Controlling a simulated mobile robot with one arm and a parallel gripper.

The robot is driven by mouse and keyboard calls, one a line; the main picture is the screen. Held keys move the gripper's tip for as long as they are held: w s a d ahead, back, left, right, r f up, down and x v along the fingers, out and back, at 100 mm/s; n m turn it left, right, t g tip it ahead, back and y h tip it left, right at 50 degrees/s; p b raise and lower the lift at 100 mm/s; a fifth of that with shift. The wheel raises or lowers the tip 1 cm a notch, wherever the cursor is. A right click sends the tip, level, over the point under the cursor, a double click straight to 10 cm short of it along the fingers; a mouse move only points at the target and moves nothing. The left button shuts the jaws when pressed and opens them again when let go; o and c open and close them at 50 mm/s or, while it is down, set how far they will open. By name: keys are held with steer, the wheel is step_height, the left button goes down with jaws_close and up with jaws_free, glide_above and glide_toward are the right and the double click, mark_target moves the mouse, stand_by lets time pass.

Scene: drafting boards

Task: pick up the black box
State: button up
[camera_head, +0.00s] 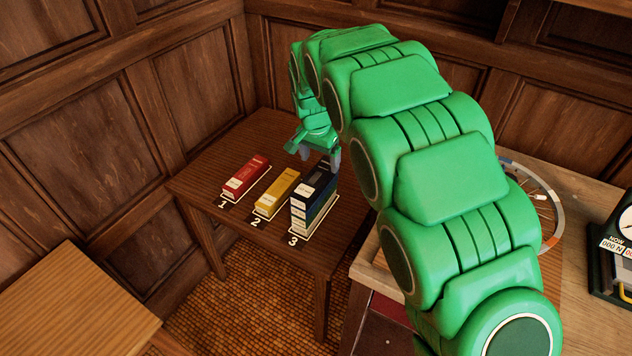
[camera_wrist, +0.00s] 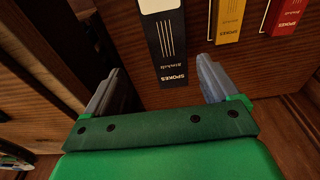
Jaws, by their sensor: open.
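The black box (camera_head: 316,182) lies on top of a short stack at the spot marked 3 on the small dark table (camera_head: 225,150). It has a white label at its near end. My gripper (camera_head: 320,157) is just above and behind its far end in the head view, open and empty. In the wrist view, the black box (camera_wrist: 172,62) reads "SPOKES" and shows between and beyond the two grey fingers of my gripper (camera_wrist: 160,68). I cannot tell whether the fingers touch it.
A yellow box (camera_head: 277,192) at spot 2 and a red box (camera_head: 246,177) at spot 1 stand to the left. Wood-panelled walls close the corner behind. A wooden bench (camera_head: 585,215) with a wheel rim (camera_head: 553,205) is at right.

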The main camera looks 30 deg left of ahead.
mark_target(316, 177)
steer(key=shift+s+a+f, duration=0.35)
steer(key=shift+a+f, duration=0.15)
steer(key=shift+w+f, duration=0.2)
steer(key=shift+f, duration=1.65)
steer(key=shift+w+f, duration=0.15)
steer(key=shift+f, duration=1.7)
steer(key=c, duration=1.2)
steer(key=shift+r, duration=0.2)
